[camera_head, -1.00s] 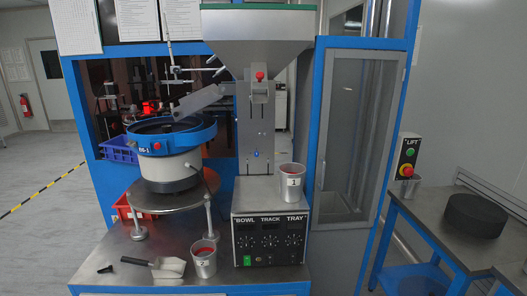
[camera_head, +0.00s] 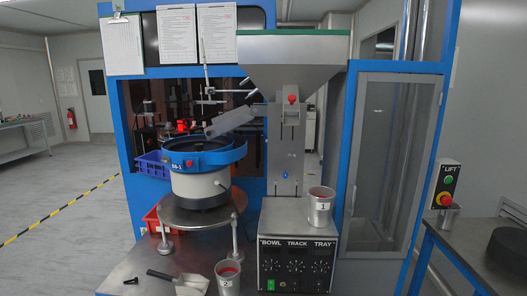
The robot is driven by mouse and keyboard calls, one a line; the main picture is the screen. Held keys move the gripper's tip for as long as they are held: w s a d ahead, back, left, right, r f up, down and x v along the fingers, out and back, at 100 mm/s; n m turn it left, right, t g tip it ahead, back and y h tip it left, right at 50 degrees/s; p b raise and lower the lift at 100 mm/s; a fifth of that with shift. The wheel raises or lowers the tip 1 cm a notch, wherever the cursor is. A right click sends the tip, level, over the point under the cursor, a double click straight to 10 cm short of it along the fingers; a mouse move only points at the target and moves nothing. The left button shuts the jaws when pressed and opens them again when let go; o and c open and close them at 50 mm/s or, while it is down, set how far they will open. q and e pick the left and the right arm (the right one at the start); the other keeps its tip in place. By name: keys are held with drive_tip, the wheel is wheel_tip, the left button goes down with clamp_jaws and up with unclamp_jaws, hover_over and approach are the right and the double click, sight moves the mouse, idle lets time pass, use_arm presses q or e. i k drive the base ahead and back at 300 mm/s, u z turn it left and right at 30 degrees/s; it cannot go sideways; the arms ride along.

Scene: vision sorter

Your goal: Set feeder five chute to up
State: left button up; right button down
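A steel hopper (camera_head: 293,60) with a green rim sits on top. I see no label reading five. Neither of my grippers is in view.
A control box (camera_head: 295,258) marked "BOWL TRACK TRAY" carries a metal cup (camera_head: 321,208). A second cup (camera_head: 228,277) and a scoop (camera_head: 180,282) are on the bench. A glass-door cabinet (camera_head: 393,160) and LIFT buttons (camera_head: 446,187) are at right. Open floor lies at left.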

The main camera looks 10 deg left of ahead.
sight(229, 120)
drive_tip(key=z, duration=0.55)
drive_tip(key=i, duration=1.05)
drive_tip(key=u, duration=0.45)
